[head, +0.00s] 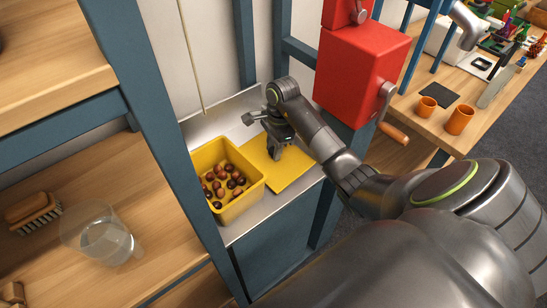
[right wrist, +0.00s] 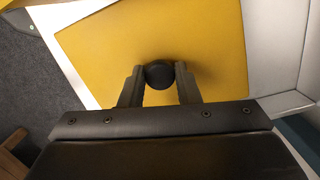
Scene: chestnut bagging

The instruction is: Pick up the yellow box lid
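The yellow box lid (head: 298,174) is a flat square plate beside the yellow box, with a dark round knob. It also shows in the right wrist view (right wrist: 100,50), with the black knob (right wrist: 159,75) between my fingers. My right gripper (head: 276,153) points down over the lid; in the right wrist view its fingers (right wrist: 159,80) sit close against both sides of the knob and look shut on it. The lid looks level; I cannot tell whether it touches the surface. The open yellow box (head: 242,205) holds several chestnuts (head: 222,184). My left gripper is not in view.
A red machine (head: 360,75) with a crank handle (head: 393,132) stands close to the right of my arm. A blue post (head: 165,130) rises left of the box. A brush (head: 33,210) and a clear jug (head: 97,235) are on the left shelf. Two orange cups (head: 459,120) stand at right.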

